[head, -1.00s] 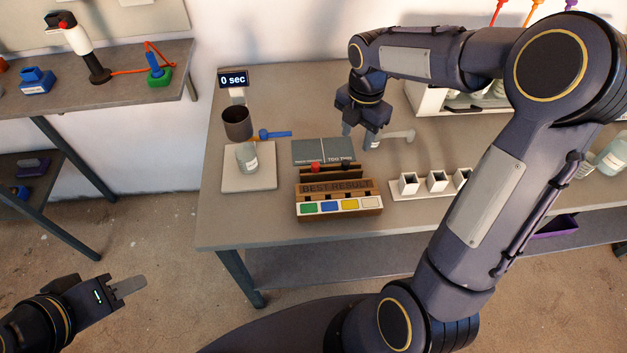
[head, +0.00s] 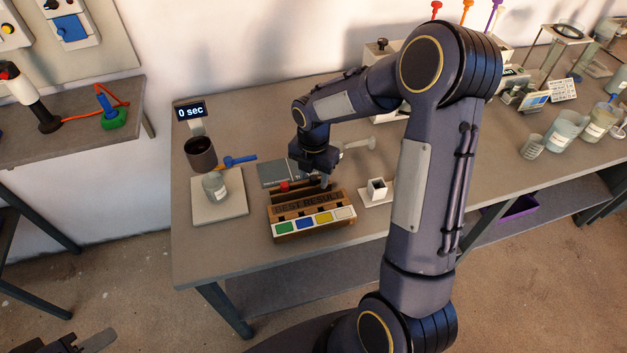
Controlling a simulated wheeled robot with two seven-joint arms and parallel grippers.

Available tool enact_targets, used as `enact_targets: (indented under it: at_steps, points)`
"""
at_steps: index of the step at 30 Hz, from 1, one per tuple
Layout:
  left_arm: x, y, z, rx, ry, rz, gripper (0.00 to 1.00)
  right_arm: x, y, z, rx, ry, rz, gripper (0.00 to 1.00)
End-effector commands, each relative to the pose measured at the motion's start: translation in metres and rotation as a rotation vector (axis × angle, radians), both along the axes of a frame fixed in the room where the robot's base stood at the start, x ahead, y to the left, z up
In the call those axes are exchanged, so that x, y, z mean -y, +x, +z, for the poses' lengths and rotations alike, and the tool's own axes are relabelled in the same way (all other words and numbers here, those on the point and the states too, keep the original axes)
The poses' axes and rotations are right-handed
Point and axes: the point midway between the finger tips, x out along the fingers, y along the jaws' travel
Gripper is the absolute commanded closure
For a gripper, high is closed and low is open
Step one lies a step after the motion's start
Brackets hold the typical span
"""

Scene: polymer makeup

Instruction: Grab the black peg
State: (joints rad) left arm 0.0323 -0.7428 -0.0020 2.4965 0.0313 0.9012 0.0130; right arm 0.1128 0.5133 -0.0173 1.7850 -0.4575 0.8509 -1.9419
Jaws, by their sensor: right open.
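The wooden "BEST RESULT" rack (head: 274,211) stands on the table in the head view, with green, blue, yellow and white squares along its front. A red peg (head: 284,186) shows at its back left. The black peg cannot be made out; my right gripper covers the rack's back right part. My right gripper (head: 312,177) is open and points down just above or at that part of the rack. Whether it touches anything is unclear. My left gripper (head: 88,342) is only partly in view at the bottom left corner, away from the table.
A grey plate (head: 275,174) lies behind the rack. A white holder (head: 377,190) stands to its right. To the left are a pale board (head: 205,209) with a jar (head: 214,186), a dark cup (head: 200,153) and a blue hammer-like tool (head: 236,160). Glassware stands far right.

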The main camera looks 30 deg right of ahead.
Motion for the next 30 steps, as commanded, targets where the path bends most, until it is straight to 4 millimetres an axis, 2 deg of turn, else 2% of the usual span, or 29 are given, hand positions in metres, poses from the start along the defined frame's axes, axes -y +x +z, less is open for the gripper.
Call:
enact_targets:
  at_steps: [2,12,23,26,30]
  points:
    - [0.000,0.000,0.000,0.000,0.000,0.000,0.64,0.000,0.000,0.000,0.000,0.000,0.000,0.55]
    - [0.000,0.000,0.000,0.000,0.000,0.000,0.64,0.000,0.000,0.001,0.000,0.000,0.000,0.99]
    - [0.000,0.000,0.000,0.000,0.000,0.000,0.64,0.000,0.000,0.002,0.000,0.000,0.000,1.00]
    - [0.000,0.000,0.000,0.000,0.000,0.000,0.64,0.000,0.001,0.007,0.001,0.000,0.000,1.00]
    - [0.000,0.000,0.000,0.000,0.000,0.000,0.64,0.000,0.001,0.023,0.005,0.000,0.000,1.00]
